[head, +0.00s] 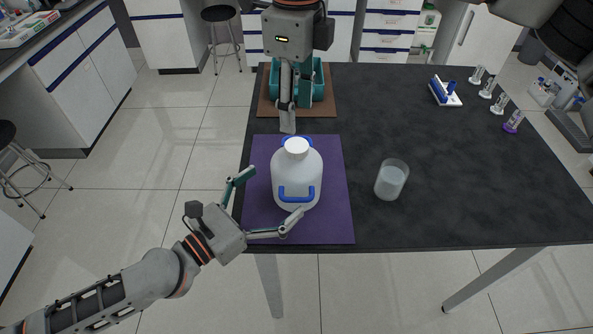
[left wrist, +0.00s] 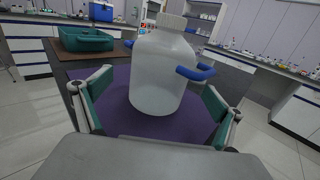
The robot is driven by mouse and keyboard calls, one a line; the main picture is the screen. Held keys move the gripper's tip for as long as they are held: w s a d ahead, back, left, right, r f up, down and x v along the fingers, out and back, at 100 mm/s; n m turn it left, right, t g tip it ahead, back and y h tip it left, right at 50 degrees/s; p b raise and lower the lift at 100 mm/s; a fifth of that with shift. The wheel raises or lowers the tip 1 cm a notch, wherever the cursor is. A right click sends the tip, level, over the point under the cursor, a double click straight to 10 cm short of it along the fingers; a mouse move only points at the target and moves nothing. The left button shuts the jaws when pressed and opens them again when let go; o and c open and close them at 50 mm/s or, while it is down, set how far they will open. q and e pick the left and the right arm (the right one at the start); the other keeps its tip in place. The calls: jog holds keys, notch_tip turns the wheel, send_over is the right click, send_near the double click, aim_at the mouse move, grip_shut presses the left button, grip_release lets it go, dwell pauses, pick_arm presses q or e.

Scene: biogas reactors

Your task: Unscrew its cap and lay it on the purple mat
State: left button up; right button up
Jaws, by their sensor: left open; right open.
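A white jug (head: 297,178) with blue handles stands upright on the purple mat (head: 335,220) near the table's left edge. Its white cap (head: 296,145) sits on top; the cap also shows in the left wrist view (left wrist: 171,22). My left gripper (head: 274,193) is open, with its fingers spread either side of the jug's lower body. In the left wrist view the jug (left wrist: 158,80) stands between the open fingers, with gaps on both sides. My right gripper (head: 288,125) is open and points down just above and behind the cap. Its fingers overlap in the head view, and contact cannot be told.
A clear beaker (head: 391,180) with pale contents stands right of the mat. A teal container (head: 318,84) sits on a brown mat (head: 325,110) behind. A blue-and-white rack (head: 445,92) and several small bottles stand at the back right. The table's middle right is clear.

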aim_at(295, 176)
pick_arm(q)
jog(key=x, duration=0.6)
jog(key=shift+w+d, duration=0.1)
jog(key=shift+d, duration=0.15)
pick_arm(e)
jog(key=shift+s, duration=0.1)
